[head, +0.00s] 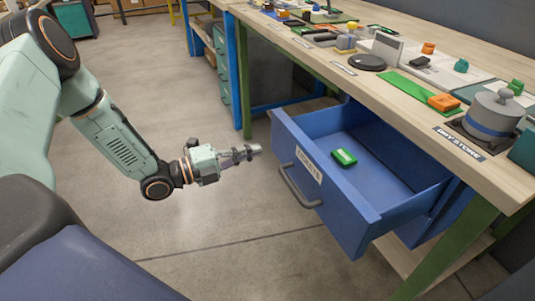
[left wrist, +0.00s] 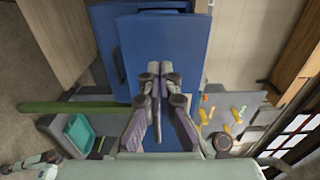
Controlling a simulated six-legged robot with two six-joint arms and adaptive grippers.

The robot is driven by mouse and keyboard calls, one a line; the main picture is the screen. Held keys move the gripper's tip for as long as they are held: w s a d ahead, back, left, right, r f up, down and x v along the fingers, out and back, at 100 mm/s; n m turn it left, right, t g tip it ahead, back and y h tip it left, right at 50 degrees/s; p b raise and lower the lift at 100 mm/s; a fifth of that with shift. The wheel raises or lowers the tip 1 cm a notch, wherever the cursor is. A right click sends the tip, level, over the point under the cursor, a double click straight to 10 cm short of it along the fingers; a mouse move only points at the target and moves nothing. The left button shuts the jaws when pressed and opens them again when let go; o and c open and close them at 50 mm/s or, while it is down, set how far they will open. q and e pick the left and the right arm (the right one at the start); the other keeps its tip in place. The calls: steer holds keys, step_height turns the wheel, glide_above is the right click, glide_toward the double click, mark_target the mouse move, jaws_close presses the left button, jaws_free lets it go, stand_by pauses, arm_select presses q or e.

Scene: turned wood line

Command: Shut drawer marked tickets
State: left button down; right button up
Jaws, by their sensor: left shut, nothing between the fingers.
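A blue drawer (head: 362,222) stands pulled out from under the wooden workbench in the head view. Its front carries a white label (head: 308,166), whose slanted text is hard to read, and a grey bar handle (head: 297,188). A green box-like item (head: 344,157) lies inside on the drawer floor. My left gripper (head: 255,150) is shut and empty, in the air left of the drawer front and apart from it. In the left wrist view its closed fingertips (left wrist: 154,68) show before a large blue surface (left wrist: 190,42). My right gripper is not in view.
The workbench top (head: 410,100) holds a grey pot (head: 493,115), a black disc (head: 367,62), an orange block (head: 443,102) and several small parts. A green bench leg (head: 452,245) stands right of the drawer. The floor (head: 225,225) left of the drawer is clear.

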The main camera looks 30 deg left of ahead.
mark_target(279, 143)
arm_select(q)
steer(key=b+x, duration=0.2)
steer(key=x, duration=0.2)
steer(key=shift+f, duration=0.1)
steer(key=shift+w+d, duration=0.2)
steer(key=shift+w, duration=0.05)
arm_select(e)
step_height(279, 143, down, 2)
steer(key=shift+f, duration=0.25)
arm_select(q)
steer(key=shift+w+d, duration=0.1)
